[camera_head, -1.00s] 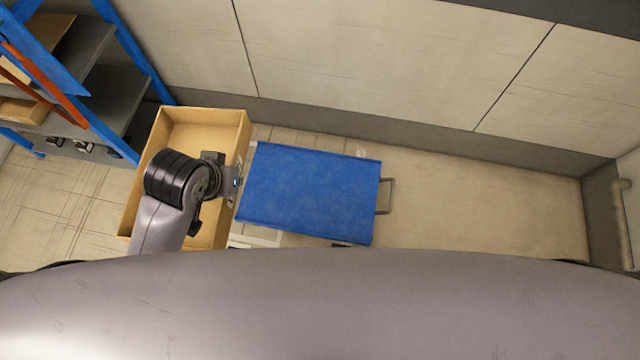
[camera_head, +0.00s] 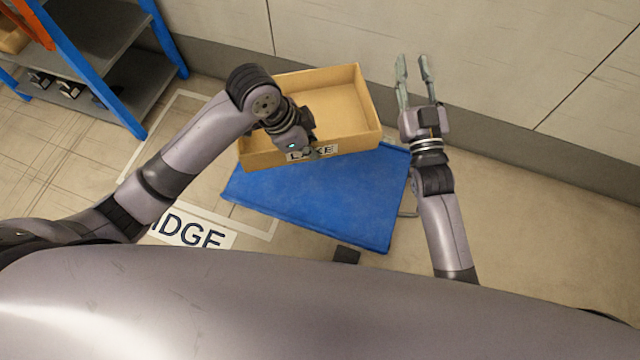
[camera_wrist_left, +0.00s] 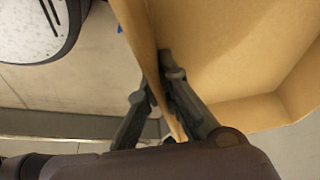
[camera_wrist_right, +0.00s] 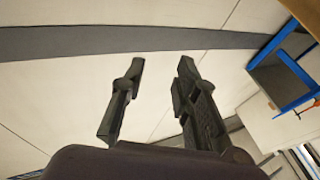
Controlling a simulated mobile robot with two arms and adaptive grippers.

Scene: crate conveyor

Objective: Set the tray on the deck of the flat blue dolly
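The tray (camera_head: 262,160) is a tan open box with a white label on its near wall. It appears empty; my left arm hides part of it. My left gripper (camera_head: 314,148) is shut on that near wall, with a finger on each side of it in the left wrist view (camera_wrist_left: 155,88). The flat blue dolly (camera_head: 320,205) lies below, and the tray overlaps its far edge. I cannot tell whether they touch. My right gripper (camera_head: 413,65) is open and empty, to the right of the tray; it also shows in the right wrist view (camera_wrist_right: 161,65).
A blue-framed shelf rack (camera_head: 135,75) stands at the left. A wall (camera_head: 480,50) runs behind the tray. A metal handle (camera_head: 410,213) sticks out at the dolly's right. Floor at the right is clear.

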